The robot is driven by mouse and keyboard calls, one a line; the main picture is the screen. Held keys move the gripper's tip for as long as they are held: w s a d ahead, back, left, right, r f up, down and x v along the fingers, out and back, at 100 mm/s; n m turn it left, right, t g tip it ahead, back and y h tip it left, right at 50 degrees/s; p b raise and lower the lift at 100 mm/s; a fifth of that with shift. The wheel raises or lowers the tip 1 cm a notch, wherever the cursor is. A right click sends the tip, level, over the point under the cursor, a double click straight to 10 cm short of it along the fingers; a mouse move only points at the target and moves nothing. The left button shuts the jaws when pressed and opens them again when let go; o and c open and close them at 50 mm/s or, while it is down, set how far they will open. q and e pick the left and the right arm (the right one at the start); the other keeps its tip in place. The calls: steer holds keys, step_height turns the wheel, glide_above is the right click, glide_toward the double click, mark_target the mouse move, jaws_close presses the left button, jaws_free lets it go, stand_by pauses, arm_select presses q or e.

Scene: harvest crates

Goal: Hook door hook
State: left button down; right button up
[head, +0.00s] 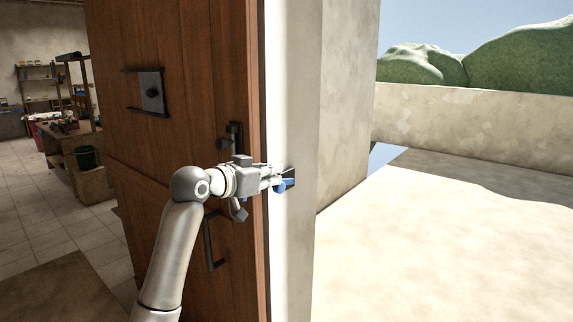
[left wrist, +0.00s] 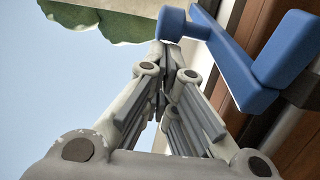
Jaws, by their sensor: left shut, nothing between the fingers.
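The door hook is a blue bent piece (head: 285,185) at the pale wall edge beside the brown wooden door (head: 190,60). In the left wrist view the blue hook (left wrist: 232,65) fills the upper right, with a rounded end at the top middle and a dark mount at its right. My left gripper (head: 276,176) reaches across the door's edge in the head view, its tips right by the hook. In the left wrist view its fingers (left wrist: 167,58) are together and empty, just below the hook's rounded end. I cannot tell whether they touch it. My right gripper is not in view.
The door has a dark latch (head: 235,135), a dark pull handle (head: 210,245) and a square plate (head: 152,92). A room with shelves and a bench (head: 75,150) lies at left. A sunlit yard with a low wall (head: 470,125) is open at right.

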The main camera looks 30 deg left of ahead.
arm_select(q)
steer(key=shift+s+f+t+b, duration=0.3)
steer(key=shift+f+b, duration=0.45)
steer(key=shift+b, duration=0.1)
steer(key=shift+s+f+t+b, duration=0.25)
steer(key=shift+f+t+b, duration=0.05)
steer(key=shift+f+b, duration=0.5)
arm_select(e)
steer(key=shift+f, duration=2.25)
